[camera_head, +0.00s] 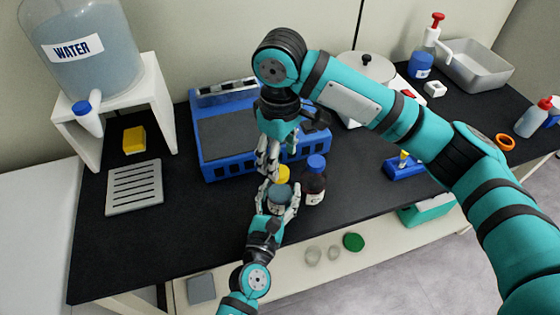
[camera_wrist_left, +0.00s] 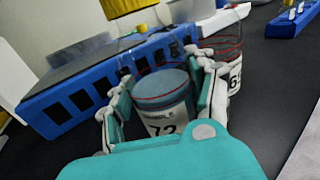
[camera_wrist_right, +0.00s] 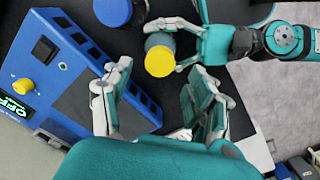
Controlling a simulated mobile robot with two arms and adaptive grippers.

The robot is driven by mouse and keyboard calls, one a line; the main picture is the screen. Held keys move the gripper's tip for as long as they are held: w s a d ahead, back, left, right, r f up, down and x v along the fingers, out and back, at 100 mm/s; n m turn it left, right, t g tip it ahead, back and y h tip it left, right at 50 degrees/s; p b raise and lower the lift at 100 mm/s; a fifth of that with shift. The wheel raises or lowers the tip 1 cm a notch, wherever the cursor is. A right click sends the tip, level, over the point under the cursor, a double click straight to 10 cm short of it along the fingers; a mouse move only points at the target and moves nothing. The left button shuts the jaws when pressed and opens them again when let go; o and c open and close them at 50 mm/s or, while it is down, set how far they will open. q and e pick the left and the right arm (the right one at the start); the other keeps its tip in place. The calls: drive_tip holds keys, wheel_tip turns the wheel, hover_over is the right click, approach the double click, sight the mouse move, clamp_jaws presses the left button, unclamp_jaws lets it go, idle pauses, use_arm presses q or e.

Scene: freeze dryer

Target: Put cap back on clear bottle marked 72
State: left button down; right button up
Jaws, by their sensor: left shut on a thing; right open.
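The clear bottle marked 72 (camera_wrist_left: 163,108) stands in my left gripper (camera_wrist_left: 160,95), with grey-blue contents and its label facing the left wrist camera. In the head view, my left gripper (camera_head: 277,205) is shut around its sides. The yellow cap (camera_head: 282,173) is at the bottle's top; it also shows in the right wrist view (camera_wrist_right: 159,61) and at the top edge of the left wrist view (camera_wrist_left: 125,6).
A dark bottle with a blue cap (camera_head: 316,162) stands close on the right. A blue device (camera_head: 215,168) is right behind. A grey slotted plate (camera_head: 134,188), a yellow block (camera_head: 134,139) and the water tank (camera_head: 85,60) are at left. The front left counter is free.

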sight(280, 170)
drive_tip(key=shift+c, duration=0.2)
wheel_tip(280, 170, up, 2)
drive_tip(key=n, duration=0.6)
drive_tip(key=shift+w+r, duration=0.1)
drive_tip(key=n, duration=0.2)
drive_tip(key=r+n, duration=0.1)
drive_tip(key=n, duration=0.1)
drive_tip(key=shift+r+n, duration=0.1)
drive_tip(key=shift+n, duration=0.3)
drive_tip(key=shift+f, duration=4)
